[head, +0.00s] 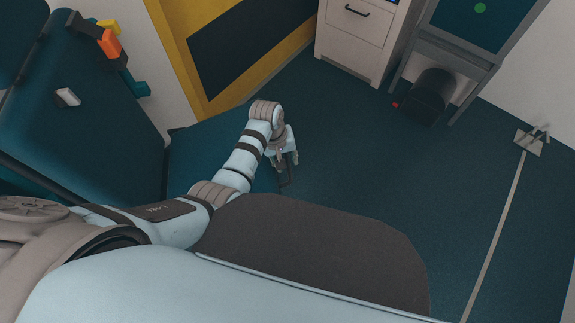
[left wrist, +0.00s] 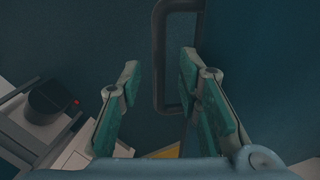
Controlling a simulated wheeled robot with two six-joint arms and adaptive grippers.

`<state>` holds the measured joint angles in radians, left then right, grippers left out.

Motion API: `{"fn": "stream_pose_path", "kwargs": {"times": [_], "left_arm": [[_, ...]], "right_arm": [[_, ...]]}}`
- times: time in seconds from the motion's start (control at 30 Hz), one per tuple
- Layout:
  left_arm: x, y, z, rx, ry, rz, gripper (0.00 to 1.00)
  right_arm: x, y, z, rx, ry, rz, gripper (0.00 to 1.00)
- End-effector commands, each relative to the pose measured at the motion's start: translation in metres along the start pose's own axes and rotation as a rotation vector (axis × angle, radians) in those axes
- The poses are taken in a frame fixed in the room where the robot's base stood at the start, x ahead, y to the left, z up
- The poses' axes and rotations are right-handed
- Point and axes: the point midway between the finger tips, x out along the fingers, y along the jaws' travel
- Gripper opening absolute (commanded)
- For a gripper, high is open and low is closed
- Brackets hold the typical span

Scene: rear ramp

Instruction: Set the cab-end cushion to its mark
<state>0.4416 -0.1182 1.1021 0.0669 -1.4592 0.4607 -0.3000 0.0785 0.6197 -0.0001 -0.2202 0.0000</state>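My left gripper (head: 288,160) is low over the floor, left of the middle in the head view. In the left wrist view its two fingers (left wrist: 158,72) are apart. A dark U-shaped handle (left wrist: 159,55) shows in the gap between them, with no finger clearly closed on it. It stands out from a dark teal surface on the right. A dark teal flat-topped piece (head: 205,143) lies beside my left forearm, partly hidden by it. I cannot tell whether this is the cab-end cushion. No mark for it can be made out. My right gripper is not in view.
A large teal panel (head: 75,85) stands at the left, with orange (head: 109,43) and other coloured blocks on it. A yellow-framed panel (head: 185,60), white drawer unit (head: 350,40) and black bin (head: 427,96) stand at the back. The floor (head: 400,180) at right is mostly clear.

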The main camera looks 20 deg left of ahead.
Motion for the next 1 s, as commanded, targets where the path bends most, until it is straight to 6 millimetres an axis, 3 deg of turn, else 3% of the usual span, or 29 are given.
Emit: {"fn": "stream_pose_path", "kwargs": {"times": [0.1,0.37,0.6,0.87,1.0], "left_arm": [[0.011,0.000,0.000,0.000,0.000,0.000,0.31],[0.011,0.000,0.000,0.000,0.001,0.001,0.31],[0.011,0.000,0.000,0.000,0.001,0.000,0.00],[0.011,0.000,0.000,0.000,0.000,0.000,0.00],[0.023,-0.004,0.000,-0.013,-0.001,-0.021,0.00]], "right_arm": [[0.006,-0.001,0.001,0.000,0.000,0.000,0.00],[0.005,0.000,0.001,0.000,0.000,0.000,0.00],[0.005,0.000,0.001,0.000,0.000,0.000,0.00],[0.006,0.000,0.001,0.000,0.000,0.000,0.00],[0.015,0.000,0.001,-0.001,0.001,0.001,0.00]]}}
